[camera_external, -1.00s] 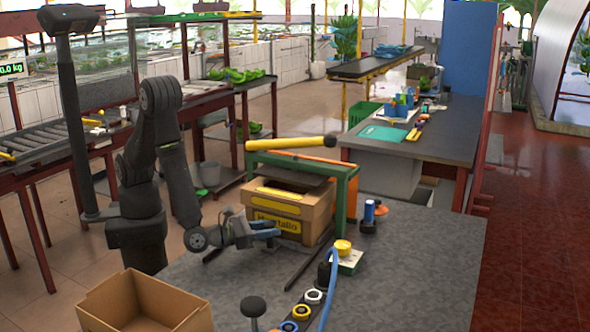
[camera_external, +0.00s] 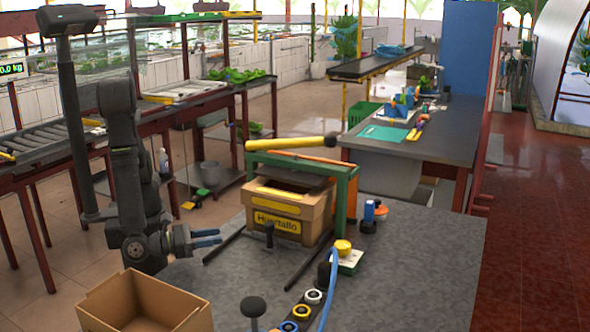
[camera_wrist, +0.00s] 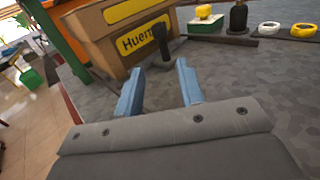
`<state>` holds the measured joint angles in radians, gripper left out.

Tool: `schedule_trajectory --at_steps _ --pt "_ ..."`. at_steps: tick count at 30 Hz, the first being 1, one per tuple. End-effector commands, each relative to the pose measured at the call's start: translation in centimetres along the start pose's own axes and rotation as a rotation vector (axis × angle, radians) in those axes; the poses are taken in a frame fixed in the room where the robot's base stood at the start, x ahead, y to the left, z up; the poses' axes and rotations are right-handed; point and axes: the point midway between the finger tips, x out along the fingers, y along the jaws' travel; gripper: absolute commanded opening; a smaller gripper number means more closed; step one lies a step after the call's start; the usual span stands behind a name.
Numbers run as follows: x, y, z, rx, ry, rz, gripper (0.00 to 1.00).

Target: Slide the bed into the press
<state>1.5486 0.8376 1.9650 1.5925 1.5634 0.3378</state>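The press is a green frame (camera_external: 342,203) with a yellow lever (camera_external: 285,144) across its top. An open-topped cardboard carton (camera_external: 315,222) with a yellow label stands at its opening between two dark rails (camera_external: 222,247). The bed under the carton is mostly hidden. A black upright handle (camera_external: 269,236) stands in front of the carton; it also shows in the wrist view (camera_wrist: 160,40). My gripper (camera_external: 219,237) is open and empty, left of the handle and apart from it. In the wrist view its blue fingers (camera_wrist: 160,68) point toward the handle and carton.
An empty open carton (camera_external: 142,302) is at the front left. A black knob (camera_external: 253,307), coloured rings (camera_external: 301,311), a blue hose (camera_external: 331,285) and a yellow-topped block (camera_external: 343,248) are on the grey table at the front and right. The table's right part is clear.

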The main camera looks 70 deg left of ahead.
Motion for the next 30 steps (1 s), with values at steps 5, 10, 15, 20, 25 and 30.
schedule_trajectory --at_steps 5,10,15,20,25,30 --pt "-0.5 0.0 0.0 0.0 0.0 0.0 0.35" --pt "-0.5 0.0 0.0 0.0 0.0 0.001 0.35" --pt "-0.4 0.1 0.0 0.001 0.0 0.002 0.35" --pt "0.8 0.1 0.0 0.001 0.0 0.004 0.35" --pt "3.5 0.1 0.0 0.001 0.001 0.006 0.35" --pt "6.6 0.1 0.0 0.001 0.0 0.006 0.35"
